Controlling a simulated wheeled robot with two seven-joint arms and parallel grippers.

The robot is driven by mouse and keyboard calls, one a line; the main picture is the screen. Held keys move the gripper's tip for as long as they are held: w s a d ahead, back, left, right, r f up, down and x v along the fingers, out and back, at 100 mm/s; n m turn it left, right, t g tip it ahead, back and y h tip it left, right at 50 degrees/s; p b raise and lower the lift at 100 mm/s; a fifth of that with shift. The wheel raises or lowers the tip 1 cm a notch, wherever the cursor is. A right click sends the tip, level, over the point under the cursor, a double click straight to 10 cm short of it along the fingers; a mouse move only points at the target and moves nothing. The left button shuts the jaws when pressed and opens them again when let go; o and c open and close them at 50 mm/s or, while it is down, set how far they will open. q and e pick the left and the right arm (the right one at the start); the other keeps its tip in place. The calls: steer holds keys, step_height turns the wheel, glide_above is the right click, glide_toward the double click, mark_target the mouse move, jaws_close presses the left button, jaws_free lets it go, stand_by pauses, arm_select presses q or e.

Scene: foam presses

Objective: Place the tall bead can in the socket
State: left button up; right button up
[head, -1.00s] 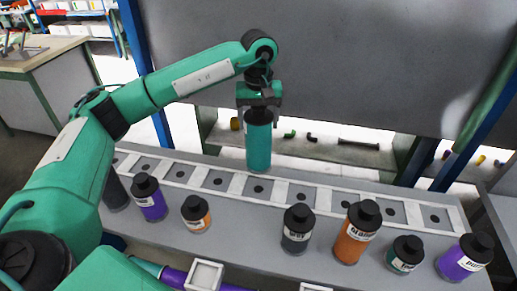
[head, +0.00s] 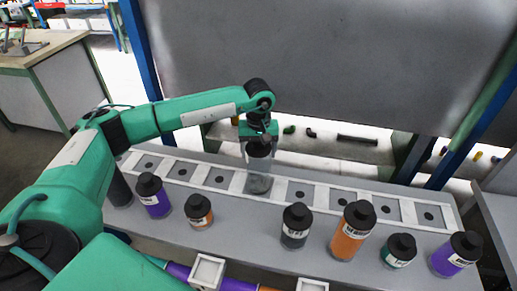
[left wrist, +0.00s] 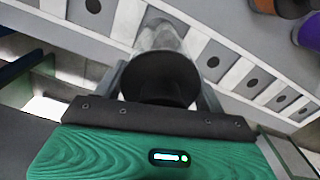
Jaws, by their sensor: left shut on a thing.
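The tall can (head: 259,181) has a black cap and a clear body that looks pale grey in its lower part. It is upright at the fourth square socket from the left in the pale strip (head: 320,185), and its base covers that socket. I cannot tell whether it is fully seated. My left gripper (head: 258,147) is shut on the can near its cap, from above. In the left wrist view, the black cap (left wrist: 160,78) sits between the fingers, with the see-through body (left wrist: 158,38) beyond it. My right gripper is not in view.
In front of the strip stand a purple can (head: 154,202), a small orange can (head: 199,217), a dark grey can (head: 294,235), a tall orange can (head: 350,243), a teal can (head: 397,260) and another purple can (head: 444,263). Other sockets beside the held can are empty.

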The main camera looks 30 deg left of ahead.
arm_select(q)
steer(key=shift+f, duration=0.1)
steer(key=o, duration=1.6)
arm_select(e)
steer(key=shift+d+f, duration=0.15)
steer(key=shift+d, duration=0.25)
arm_select(q)
steer(key=shift+r, duration=0.3)
step_height(320, 180, up, 11)
steer(key=b, duration=0.4)
steer(key=shift+f+b, duration=0.2)
steer(key=shift+b, duration=0.15)
steer(key=shift+r, duration=0.6)
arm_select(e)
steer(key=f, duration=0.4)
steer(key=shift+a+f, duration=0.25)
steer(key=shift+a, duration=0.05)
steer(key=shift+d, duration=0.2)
arm_select(q)
steer(key=shift+f, duration=0.1)
